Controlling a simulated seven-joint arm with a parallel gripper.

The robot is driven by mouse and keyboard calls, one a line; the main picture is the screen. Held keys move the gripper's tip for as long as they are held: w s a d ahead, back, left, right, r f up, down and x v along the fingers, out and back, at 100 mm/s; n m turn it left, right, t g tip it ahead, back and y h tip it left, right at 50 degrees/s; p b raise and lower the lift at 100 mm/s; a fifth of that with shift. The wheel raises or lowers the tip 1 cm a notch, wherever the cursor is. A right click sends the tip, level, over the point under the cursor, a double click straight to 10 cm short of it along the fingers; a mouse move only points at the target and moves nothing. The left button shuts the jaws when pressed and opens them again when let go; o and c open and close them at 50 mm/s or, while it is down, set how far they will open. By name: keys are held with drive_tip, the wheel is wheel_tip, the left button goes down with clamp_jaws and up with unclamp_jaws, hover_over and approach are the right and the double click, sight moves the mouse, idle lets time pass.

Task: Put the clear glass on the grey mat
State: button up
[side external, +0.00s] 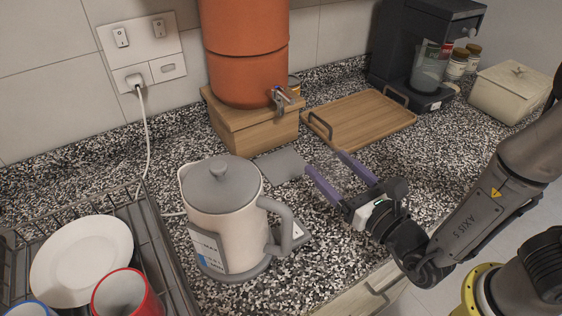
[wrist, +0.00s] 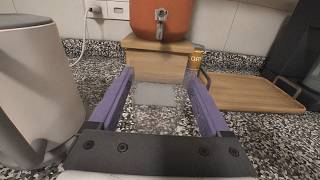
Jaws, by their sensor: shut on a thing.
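The clear glass (wrist: 160,119) shows only faintly between my purple fingers in the wrist view, and its outline is hard to make out. My gripper (side external: 326,163) is shut on it, fingers wide apart, over the counter right of the kettle. The grey mat (side external: 280,165) is a small flat square on the counter in front of the wooden stand, left of my fingertips in the side view. The mat (wrist: 155,94) lies straight ahead between my fingers in the wrist view. Whether the glass touches the counter is unclear.
A white kettle (side external: 225,215) with a grey handle stands close left of my gripper. An orange dispenser (side external: 245,55) sits on a wooden stand (side external: 255,125) behind the mat. A wooden tray (side external: 362,120), coffee machine (side external: 400,50) and dish rack (side external: 157,245) stand around.

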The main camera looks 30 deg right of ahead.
drive_tip(key=shift+a+f, duration=0.1)
drive_tip(key=shift+f, duration=0.45)
drive_tip(key=shift+w+f, duration=0.15)
drive_tip(key=shift+w, duration=0.05)
drive_tip(key=w, duration=1.7)
drive_tip(key=shift+w, duration=0.25)
drive_tip(key=shift+f, duration=1.75)
drive_tip(key=shift+f, duration=0.1)
drive_tip(key=o, duration=1.6)
drive_tip(key=shift+f, duration=0.1)
drive_tip(key=shift+c, duration=0.2)
